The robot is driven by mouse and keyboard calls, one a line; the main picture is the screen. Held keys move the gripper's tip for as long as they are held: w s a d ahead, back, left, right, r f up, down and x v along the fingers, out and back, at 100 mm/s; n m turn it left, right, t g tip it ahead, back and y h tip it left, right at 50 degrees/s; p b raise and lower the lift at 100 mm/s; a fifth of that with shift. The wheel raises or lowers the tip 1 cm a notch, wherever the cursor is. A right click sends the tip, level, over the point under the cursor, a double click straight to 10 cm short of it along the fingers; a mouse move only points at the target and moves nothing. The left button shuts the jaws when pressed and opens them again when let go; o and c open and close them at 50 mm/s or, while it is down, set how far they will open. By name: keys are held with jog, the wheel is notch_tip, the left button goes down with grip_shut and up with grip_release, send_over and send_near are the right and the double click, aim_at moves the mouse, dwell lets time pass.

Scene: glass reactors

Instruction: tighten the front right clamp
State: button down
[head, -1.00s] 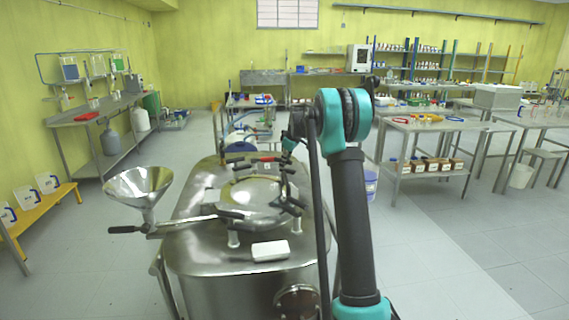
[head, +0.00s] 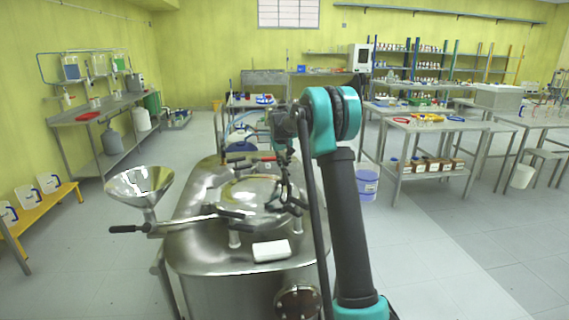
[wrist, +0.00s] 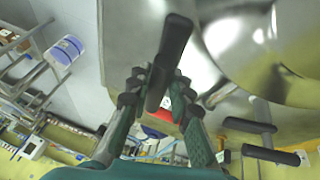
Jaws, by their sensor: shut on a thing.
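The steel reactor (head: 215,255) stands in front of me, with a round shiny lid (head: 250,192) ringed by black-handled clamps. My gripper (head: 284,165) points down over the right side of the lid. In the wrist view my gripper (wrist: 157,88) has both fingers closed around a black bar handle (wrist: 172,50), which sticks out beyond the fingertips. This looks like the handle of the front right clamp (head: 291,205). The fingers and arm partly hide that clamp in the head view. More black clamp handles (wrist: 272,154) lie to the lower right in the wrist view.
A steel funnel (head: 140,184) stands at the reactor's left, with a black-gripped lever (head: 125,229) below it. A white block (head: 271,251) lies on the reactor top in front of the lid. A white-and-blue bucket (head: 367,184) stands on the floor to the right.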

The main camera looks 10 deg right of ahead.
jog(key=m, duration=0.2)
jog(key=m+g+h, duration=0.1)
jog(key=m, duration=0.1)
jog(key=shift+w+a+m+h, duration=0.1)
jog(key=shift+a+m+h, duration=0.05)
jog(key=shift+m+h, duration=0.15)
jog(key=shift+a+m+g+h, duration=0.1)
jog(key=shift+m+g+h, duration=0.55)
jog(key=shift+m, duration=1.35)
jog(key=c, duration=1.4)
grip_release()
jog(key=shift+o, duration=0.2)
jog(key=v, duration=1.2)
jog(key=shift+w, duration=0.15)
